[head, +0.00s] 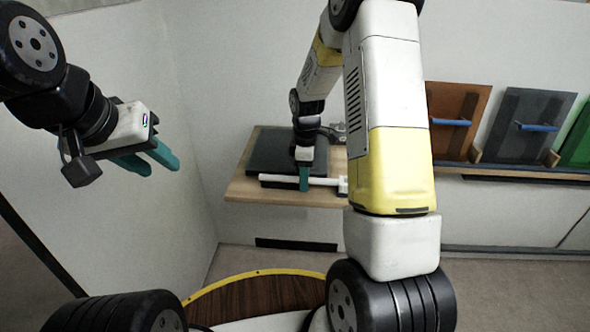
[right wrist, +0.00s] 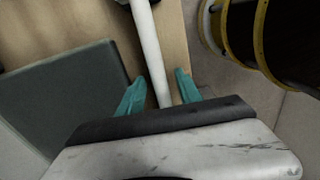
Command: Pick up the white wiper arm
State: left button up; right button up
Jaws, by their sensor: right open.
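The white wiper arm (head: 322,181) lies along the front of a wooden shelf in the head view. In the right wrist view the white wiper arm (right wrist: 149,52) runs from the top down between two teal fingers. My right gripper (head: 304,186) is at the shelf, with its fingers at the white bar. In the right wrist view my right gripper (right wrist: 158,88) is open, one finger on each side of the bar with gaps showing. My left gripper (head: 160,163) is raised at the left, away from the shelf, its teal fingers apart and empty.
The wooden shelf (head: 238,188) carries a dark flat panel (head: 268,150) behind the bar. To the right, an orange-brown panel (head: 458,105) and a grey panel (head: 525,110) with blue handles stand on a ledge. A round wood-topped piece with a yellow rim (head: 228,278) is below.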

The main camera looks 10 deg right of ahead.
jog(key=shift+f, duration=0.2)
grip_shut()
jog(key=shift+r, duration=0.1)
